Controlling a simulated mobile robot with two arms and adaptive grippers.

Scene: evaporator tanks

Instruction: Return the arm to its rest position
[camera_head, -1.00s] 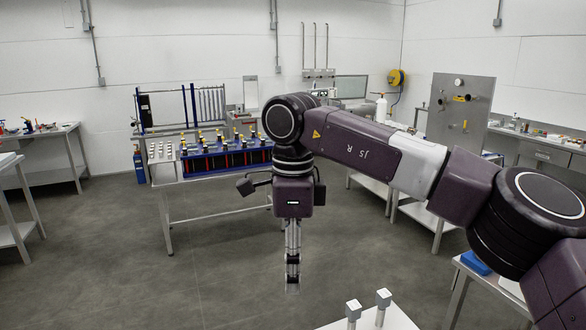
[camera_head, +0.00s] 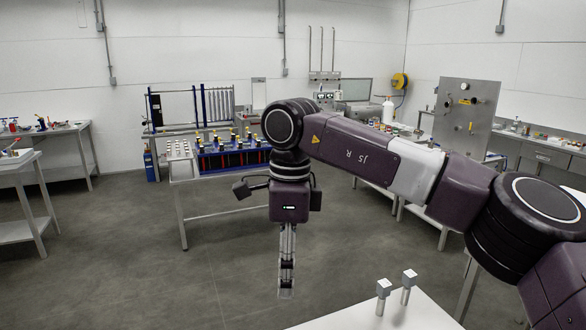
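My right arm comes in from the right edge and spans the right half of the head view. Its gripper (camera_head: 287,262) hangs straight down in front of the floor, left of the near white table. The fingers are seen edge-on, so I cannot tell whether they are open or shut. I see no object in them. My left gripper is not in view.
A near white table (camera_head: 420,318) with two grey-topped posts (camera_head: 384,291) is at the bottom right. A bench (camera_head: 190,180) with a blue rack (camera_head: 235,157) stands behind the arm. A steel panel (camera_head: 466,115) is at right. The left-centre floor (camera_head: 120,260) is clear.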

